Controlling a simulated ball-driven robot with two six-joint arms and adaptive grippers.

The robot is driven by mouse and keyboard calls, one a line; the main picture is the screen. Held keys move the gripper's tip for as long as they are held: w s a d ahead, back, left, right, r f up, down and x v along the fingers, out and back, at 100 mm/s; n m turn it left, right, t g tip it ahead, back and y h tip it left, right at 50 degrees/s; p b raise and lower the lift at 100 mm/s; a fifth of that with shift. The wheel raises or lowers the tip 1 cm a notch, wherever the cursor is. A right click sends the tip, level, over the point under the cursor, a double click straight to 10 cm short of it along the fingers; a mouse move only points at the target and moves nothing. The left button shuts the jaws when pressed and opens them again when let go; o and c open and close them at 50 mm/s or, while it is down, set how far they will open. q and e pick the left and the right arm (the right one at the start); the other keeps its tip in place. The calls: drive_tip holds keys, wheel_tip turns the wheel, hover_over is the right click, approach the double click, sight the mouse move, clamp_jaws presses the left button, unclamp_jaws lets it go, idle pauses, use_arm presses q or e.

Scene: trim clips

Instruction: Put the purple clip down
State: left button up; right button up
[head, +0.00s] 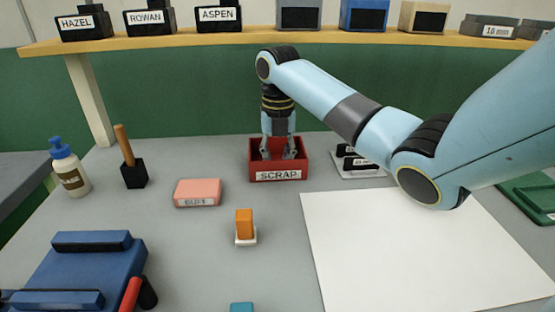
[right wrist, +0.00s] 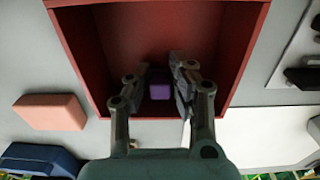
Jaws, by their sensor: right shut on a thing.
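The purple clip (right wrist: 160,91) shows in the right wrist view as a small purple block between the fingers of my right gripper (right wrist: 161,74). The gripper is shut on it. The red bin labelled SCRAP (head: 278,175) stands at the back middle of the table. In the head view my right gripper (head: 278,154) points down into this bin, its fingertips inside the walls. The clip is hidden in the head view. The bin's red wall also shows in the right wrist view (right wrist: 85,45). I cannot tell whether the clip touches the bin floor. My left gripper is not in view.
A pink block (head: 198,193) lies left of the bin. An orange piece on a white base (head: 245,226) stands in front. A white sheet (head: 420,250) covers the right side. A blue fixture (head: 85,265) is front left. A shelf (head: 250,39) runs along the back.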

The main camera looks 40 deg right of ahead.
drive_tip(key=o, duration=0.8)
drive_tip(key=shift+f, duration=0.1)
wheel_tip(320, 180, up, 8)
drive_tip(key=shift+f, duration=0.1)
drive_tip(key=shift+s, duration=0.1)
